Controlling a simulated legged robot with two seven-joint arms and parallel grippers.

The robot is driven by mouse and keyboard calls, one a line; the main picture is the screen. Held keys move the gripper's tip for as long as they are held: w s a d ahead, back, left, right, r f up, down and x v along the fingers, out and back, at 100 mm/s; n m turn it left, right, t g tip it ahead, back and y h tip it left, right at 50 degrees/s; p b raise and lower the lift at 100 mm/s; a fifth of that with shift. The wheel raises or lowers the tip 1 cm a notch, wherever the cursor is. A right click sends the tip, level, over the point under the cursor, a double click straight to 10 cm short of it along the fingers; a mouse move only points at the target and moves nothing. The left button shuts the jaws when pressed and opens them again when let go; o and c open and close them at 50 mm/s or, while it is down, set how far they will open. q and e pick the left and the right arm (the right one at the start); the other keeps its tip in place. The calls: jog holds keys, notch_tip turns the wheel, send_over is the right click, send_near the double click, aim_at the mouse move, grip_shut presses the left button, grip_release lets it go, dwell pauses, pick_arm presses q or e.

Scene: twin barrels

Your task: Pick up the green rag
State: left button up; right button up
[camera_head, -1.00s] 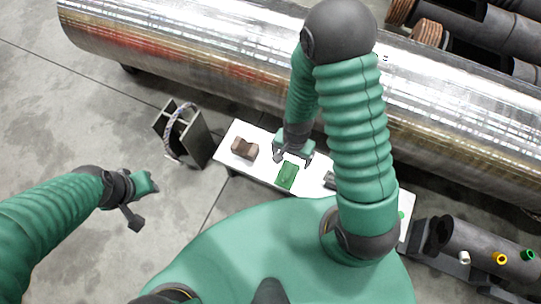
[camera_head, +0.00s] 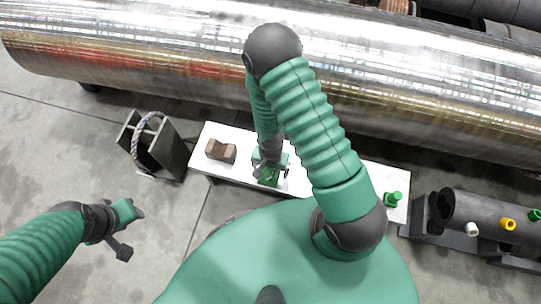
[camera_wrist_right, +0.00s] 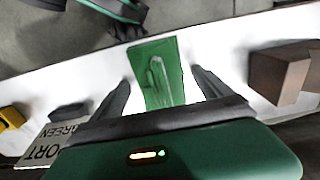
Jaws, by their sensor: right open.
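The green rag (camera_head: 267,179) lies flat on the white table, partly hidden by my right gripper in the head view. In the right wrist view the rag (camera_wrist_right: 158,70) is a folded green rectangle with a paler raised crease. My right gripper (camera_head: 271,173) is open and empty above the rag. Its two dark fingers (camera_wrist_right: 165,88) stand left and right of the rag's near part in the wrist view, and whether they touch it cannot be told. My left gripper (camera_head: 132,230) is over the floor at the left, away from the table, and its jaw state is unclear.
The white table (camera_head: 375,174) holds a brown block (camera_head: 221,151) and a green knobbed piece (camera_head: 393,198). A sign (camera_wrist_right: 48,145) shows in the wrist view. A large metal pipe (camera_head: 180,60) runs behind. A dark box with a rope (camera_head: 160,148) stands left; a dark barrel (camera_head: 480,216) lies right.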

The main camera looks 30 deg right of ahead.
jog(key=shift+r, duration=0.15)
jog(key=shift+c, duration=0.4)
jog(key=c, duration=1.6)
jog(key=shift+o, duration=0.2)
jog(key=shift+r+p, duration=0.4)
notch_tip(320, 180, up, 4)
jog(key=p, duration=0.2)
jog(key=shift+f+p, duration=0.2)
jog(key=shift+p, duration=0.1)
jog(key=s+a+p, duration=0.1)
jog(key=s+p, duration=0.5)
jog(key=s, duration=1)
jog(key=shift+a+r+p, duration=0.15)
jog(key=shift+r+p, duration=0.15)
jog(key=shift+p, duration=0.05)
